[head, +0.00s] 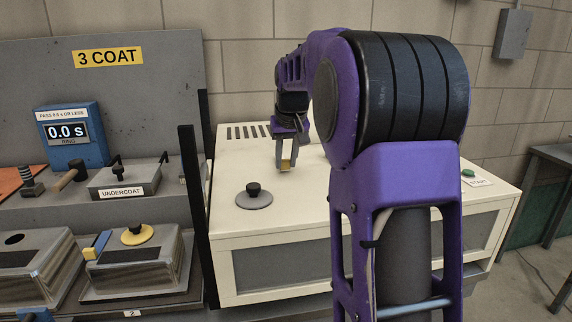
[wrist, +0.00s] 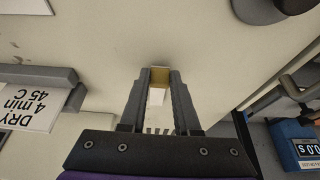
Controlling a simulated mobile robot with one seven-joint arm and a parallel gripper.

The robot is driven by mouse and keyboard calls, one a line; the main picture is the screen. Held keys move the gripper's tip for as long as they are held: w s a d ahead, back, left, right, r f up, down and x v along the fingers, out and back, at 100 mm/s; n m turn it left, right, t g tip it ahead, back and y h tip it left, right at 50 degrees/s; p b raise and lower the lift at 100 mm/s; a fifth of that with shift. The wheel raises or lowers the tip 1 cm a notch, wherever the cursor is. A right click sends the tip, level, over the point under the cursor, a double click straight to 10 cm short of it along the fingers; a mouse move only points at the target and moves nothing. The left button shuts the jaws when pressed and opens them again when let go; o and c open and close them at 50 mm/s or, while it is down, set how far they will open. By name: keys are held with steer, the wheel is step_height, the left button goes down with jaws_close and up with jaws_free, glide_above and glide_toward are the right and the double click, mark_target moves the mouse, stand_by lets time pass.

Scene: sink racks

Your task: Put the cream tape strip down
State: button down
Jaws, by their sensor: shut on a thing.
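My gripper (head: 286,166) hangs fingers down over the cream cabinet top (head: 300,200). In the wrist view my gripper (wrist: 159,72) is shut on a small yellowish-cream piece, the tape strip (wrist: 159,77), between its fingertips. The fingertips are low, close to the cabinet top. I cannot tell whether the strip touches the surface.
A grey disc lid with a black knob (head: 254,197) lies left of my gripper on the cabinet top. A DRY sign (wrist: 32,100) stands at the left in the wrist view. A bench with a blue timer (head: 73,133) and the undercoat box (head: 124,184) is left, past a black post (head: 192,205).

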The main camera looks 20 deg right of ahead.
steer(key=shift+f, duration=0.35)
steer(key=shift+f, duration=0.1)
steer(key=c, duration=0.6)
jaws_free()
steer(key=shift+c, duration=0.2)
steer(key=shift+r, duration=0.25)
steer(key=d+p+v, duration=0.1)
steer(key=p+v, duration=0.1)
steer(key=v, duration=0.9)
steer(key=shift+s+a+r, duration=0.2)
steer(key=shift+a+r, duration=0.1)
steer(key=shift+a, duration=0.2)
